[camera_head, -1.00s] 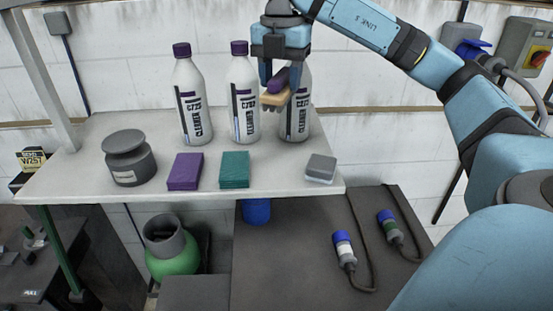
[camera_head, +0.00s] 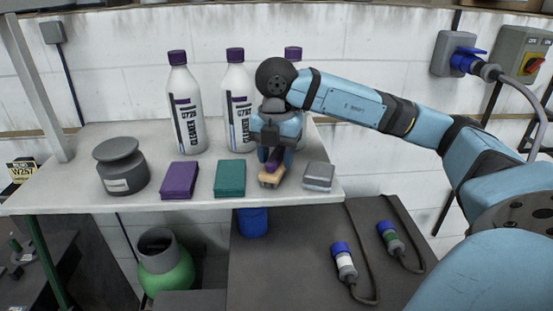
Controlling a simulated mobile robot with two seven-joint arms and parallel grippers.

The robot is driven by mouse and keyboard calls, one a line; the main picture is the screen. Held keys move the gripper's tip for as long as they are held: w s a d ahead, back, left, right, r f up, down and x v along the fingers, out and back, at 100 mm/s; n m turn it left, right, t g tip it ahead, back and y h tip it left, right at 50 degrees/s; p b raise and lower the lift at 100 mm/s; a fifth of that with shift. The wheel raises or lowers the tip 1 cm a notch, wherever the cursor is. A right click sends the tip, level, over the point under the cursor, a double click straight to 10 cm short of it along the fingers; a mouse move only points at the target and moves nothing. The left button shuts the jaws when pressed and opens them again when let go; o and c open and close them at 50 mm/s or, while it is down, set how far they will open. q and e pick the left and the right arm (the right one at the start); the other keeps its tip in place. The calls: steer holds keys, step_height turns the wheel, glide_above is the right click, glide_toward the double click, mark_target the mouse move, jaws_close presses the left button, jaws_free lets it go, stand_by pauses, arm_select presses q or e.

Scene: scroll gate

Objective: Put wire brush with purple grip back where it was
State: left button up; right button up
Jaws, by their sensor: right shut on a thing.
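The wire brush with purple grip (camera_head: 271,177) is held in my right gripper (camera_head: 273,160), which is shut on it. The brush has a tan block below its purple grip. It is at the shelf top, between the teal pad on its left and the grey pad on its right. I cannot tell if its underside touches the shelf. My gripper partly hides the purple grip. My left gripper does not show.
On the white shelf (camera_head: 80,180) stand a dark grey jar (camera_head: 122,172), a purple pad (camera_head: 179,180), a teal pad (camera_head: 230,178), a grey pad (camera_head: 319,176) and white bottles (camera_head: 187,110) behind. My right arm partly hides the rightmost bottle. Below are a dark surface and cable plugs (camera_head: 344,262).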

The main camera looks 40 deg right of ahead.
steer(key=shift+d+f, duration=0.1)
steer(key=shift+f, duration=0.6)
steer(key=shift+f, duration=0.15)
steer(key=o, duration=0.9)
